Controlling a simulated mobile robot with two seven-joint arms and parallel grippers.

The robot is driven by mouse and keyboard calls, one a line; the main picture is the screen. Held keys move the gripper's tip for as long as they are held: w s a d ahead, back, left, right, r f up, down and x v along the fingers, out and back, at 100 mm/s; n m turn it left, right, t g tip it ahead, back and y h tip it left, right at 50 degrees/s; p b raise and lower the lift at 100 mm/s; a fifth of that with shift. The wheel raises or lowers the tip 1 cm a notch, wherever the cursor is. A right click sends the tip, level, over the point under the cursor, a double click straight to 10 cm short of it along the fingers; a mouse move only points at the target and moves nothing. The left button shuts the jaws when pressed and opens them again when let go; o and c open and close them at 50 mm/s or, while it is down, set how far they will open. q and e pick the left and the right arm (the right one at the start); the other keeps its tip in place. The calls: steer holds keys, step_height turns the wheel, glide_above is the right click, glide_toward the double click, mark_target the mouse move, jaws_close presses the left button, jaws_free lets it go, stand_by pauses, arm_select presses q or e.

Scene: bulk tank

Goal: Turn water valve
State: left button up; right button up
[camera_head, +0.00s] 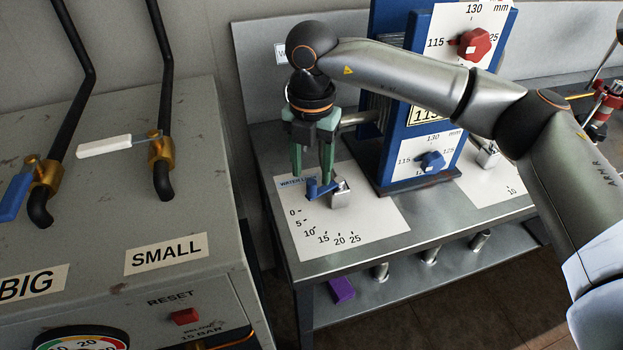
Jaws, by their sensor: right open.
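The water valve's blue handle (318,190) is on a white scale plate (364,228) marked from 0 to 25, at the left end of the metal bench. A small metal block (340,195) is at the handle's right end. My right gripper (312,176) points down just above and behind the blue handle. Its green fingers are apart, and I cannot tell whether either touches the handle. My left gripper is not in view.
A grey tank (205,130) with pipes stands left, with a blue-handled valve (15,196) and a white-handled valve (104,146). A blue frame (395,150) with a red knob (474,44) and blue knob (432,160) stands right of the plate. A purple block (341,290) lies below.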

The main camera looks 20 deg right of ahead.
mark_target(312, 182)
step_height(312, 182, up, 9)
steer(key=shift+f, duration=0.15)
stand_by(0.4)
